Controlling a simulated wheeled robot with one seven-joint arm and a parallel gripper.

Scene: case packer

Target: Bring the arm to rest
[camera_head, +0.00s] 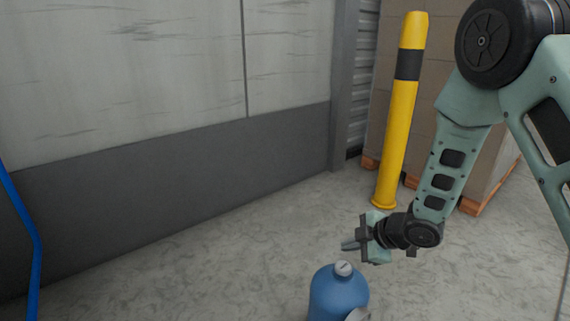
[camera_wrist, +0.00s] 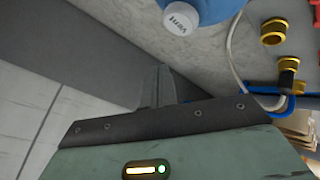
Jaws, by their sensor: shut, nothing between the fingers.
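My gripper (camera_head: 348,245) is at the end of my arm, held out to the left above the floor in the head view. Its fingers are together with nothing between them. In the wrist view the closed fingers (camera_wrist: 159,86) show past the dark edge of the gripper body. A blue bottle (camera_head: 337,292) with a white cap stands just below the gripper in the head view, apart from the fingers. In the wrist view the blue bottle (camera_wrist: 215,8) is at the top, and its white cap (camera_wrist: 181,19) bears the word "vent".
A yellow bollard (camera_head: 399,140) with a black band stands behind my forearm. Stacked boxes (camera_head: 425,95) on pallets are behind it. A grey wall (camera_head: 180,180) runs along the left. Brass fittings (camera_wrist: 275,30) and a white hose (camera_wrist: 238,60) show in the wrist view.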

